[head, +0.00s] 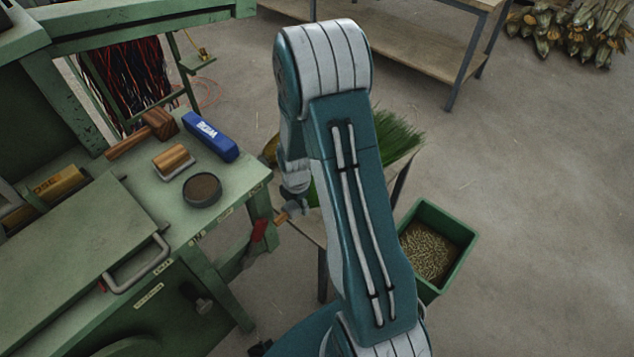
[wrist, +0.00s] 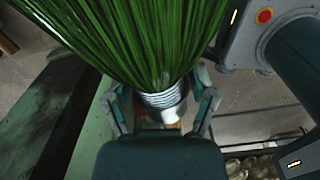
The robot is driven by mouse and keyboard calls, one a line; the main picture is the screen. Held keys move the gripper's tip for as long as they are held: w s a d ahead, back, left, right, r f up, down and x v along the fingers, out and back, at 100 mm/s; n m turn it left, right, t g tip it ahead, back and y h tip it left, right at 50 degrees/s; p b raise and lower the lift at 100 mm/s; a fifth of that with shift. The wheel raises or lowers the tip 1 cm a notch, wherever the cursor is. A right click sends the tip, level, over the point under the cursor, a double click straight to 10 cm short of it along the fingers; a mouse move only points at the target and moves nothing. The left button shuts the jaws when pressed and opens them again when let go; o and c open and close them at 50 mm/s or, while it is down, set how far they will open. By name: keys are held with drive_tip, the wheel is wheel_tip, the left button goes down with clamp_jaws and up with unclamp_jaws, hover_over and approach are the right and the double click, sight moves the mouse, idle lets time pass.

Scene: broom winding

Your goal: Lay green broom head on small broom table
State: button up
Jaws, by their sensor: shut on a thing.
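The green broom head (head: 398,138) shows in the head view as a fan of green bristles behind my arm. In the wrist view its bristles (wrist: 140,40) spread toward the top, with a silver wire-bound neck between my fingers. My gripper (wrist: 164,98) is shut on that neck. In the head view my arm hides most of the gripper and part of the broom head. The small broom table (head: 312,229) is partly hidden behind my arm, and the bristles appear over its far right part. I cannot tell whether the broom head touches the tabletop.
A green workbench (head: 225,181) at left carries a mallet (head: 143,135), a blue block (head: 210,137), a wood-topped block (head: 173,161) and a round dark dish (head: 202,190). A green bin (head: 466,246) of pellets stands right of the table. Floor farther right is clear.

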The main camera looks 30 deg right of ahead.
drive_tip(key=w+d+f, duration=0.1)
drive_tip(key=w+d, duration=0.1)
drive_tip(key=d, duration=0.1)
drive_tip(key=w+d+f, duration=0.1)
drive_tip(key=shift+w+d+f, duration=0.15)
drive_tip(key=shift+d+f, duration=0.2)
drive_tip(key=d+f, duration=0.1)
drive_tip(key=w+d+f, duration=0.1)
drive_tip(key=f, duration=0.1)
drive_tip(key=w+d+f, duration=0.1)
drive_tip(key=f, duration=0.1)
drive_tip(key=shift+w, duration=0.25)
drive_tip(key=shift+w+d+f, duration=0.1)
drive_tip(key=shift+d+f, duration=0.2)
drive_tip(key=shift+f, duration=0.05)
wheel_tip(320, 180, down, 3)
drive_tip(key=shift+f, duration=0.1)
drive_tip(key=o, duration=1.2)
drive_tip(key=shift+o, duration=0.2)
